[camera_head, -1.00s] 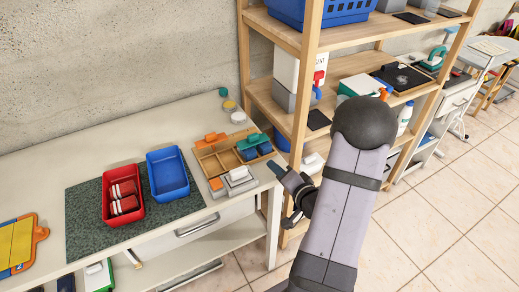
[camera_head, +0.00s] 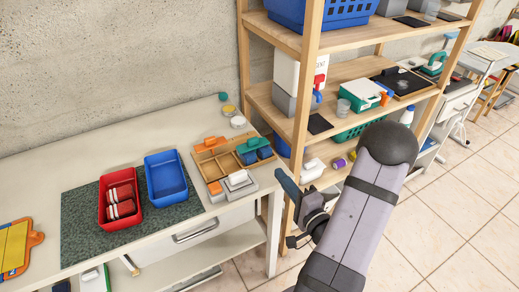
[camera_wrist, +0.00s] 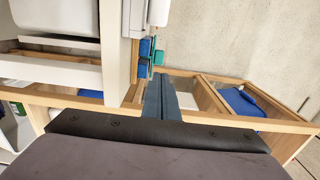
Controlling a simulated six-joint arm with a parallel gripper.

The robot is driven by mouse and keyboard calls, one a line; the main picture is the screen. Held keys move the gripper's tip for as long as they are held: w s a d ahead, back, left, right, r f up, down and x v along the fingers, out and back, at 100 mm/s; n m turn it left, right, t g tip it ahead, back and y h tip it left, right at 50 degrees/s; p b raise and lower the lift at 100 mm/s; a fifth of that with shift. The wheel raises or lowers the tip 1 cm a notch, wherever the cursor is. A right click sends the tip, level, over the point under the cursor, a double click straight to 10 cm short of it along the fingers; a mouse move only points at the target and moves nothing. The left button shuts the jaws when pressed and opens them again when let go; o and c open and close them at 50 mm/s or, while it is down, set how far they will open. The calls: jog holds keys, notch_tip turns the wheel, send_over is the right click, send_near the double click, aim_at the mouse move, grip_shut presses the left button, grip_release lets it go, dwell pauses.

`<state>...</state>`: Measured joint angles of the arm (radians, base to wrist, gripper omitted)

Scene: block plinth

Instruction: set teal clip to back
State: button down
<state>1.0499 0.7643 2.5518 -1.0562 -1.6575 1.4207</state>
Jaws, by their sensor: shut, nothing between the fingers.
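The teal clip (camera_head: 253,145) sits at the back right of the wooden tray on the table, with dark blue blocks (camera_head: 256,155) just below it. It also shows in the wrist view (camera_wrist: 158,58), beside the blue blocks (camera_wrist: 146,47). An orange clip (camera_head: 210,143) lies at the back left of the tray. Orange and white blocks stand on the grey pieces at the front. My gripper (camera_head: 284,184) is shut and empty, off the right end of the table, apart from the clip. In the wrist view its fingers (camera_wrist: 163,95) are together below the clip.
The wooden tray (camera_head: 222,158) stands near the table's right edge. A wooden shelf unit (camera_head: 303,90) rises close behind and right of my gripper. A red bin (camera_head: 104,205) and a blue bin (camera_head: 151,181) stand left on a dark mat.

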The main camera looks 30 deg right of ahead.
jog(key=w+b, duration=0.1)
jog(key=b, duration=0.1)
jog(key=w+b, duration=0.2)
jog(key=b, duration=0.1)
jog(key=w+b, duration=0.2)
jog(key=shift+f, duration=0.25)
jog(key=b, duration=0.2)
send_near(252, 138)
jog(key=w, duration=0.2)
jog(key=w+f, duration=0.1)
jog(key=w, duration=0.2)
jog(key=shift+w, duration=0.15)
jog(key=shift+w, duration=0.1)
jog(key=w+p, duration=0.1)
jog(key=w, duration=0.5)
jog(key=shift+w, duration=0.55)
jog(key=shift+r, duration=0.15)
